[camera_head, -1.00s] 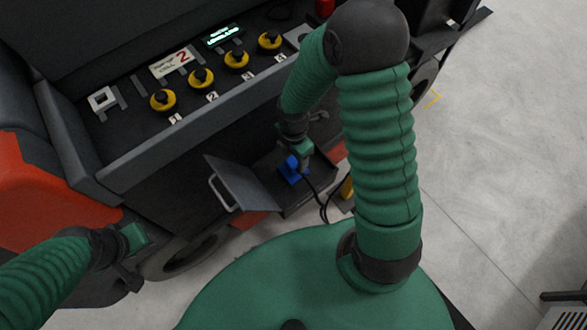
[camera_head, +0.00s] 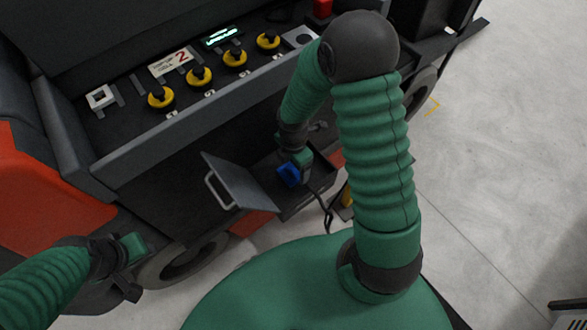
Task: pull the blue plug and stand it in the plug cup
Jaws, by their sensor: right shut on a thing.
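The blue plug (camera_head: 289,174) is at the small open box below the console, in the middle of the head view. My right gripper (camera_head: 298,164) is shut on it from above, and its fingers hide part of the plug. I cannot tell whether the plug is clear of its socket. A grey plate with a dark round opening (camera_head: 304,39) at the console's right end may be the plug cup; it looks empty. My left gripper (camera_head: 134,268) is at lower left, away from the plug, and its jaw opening is unclear.
A hinged grey door (camera_head: 240,180) with a handle hangs open left of the box. A black cable (camera_head: 327,212) trails below the plug. Yellow knobs (camera_head: 234,58) line the console, with a red part (camera_head: 323,8) beyond. Open floor (camera_head: 500,150) lies right.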

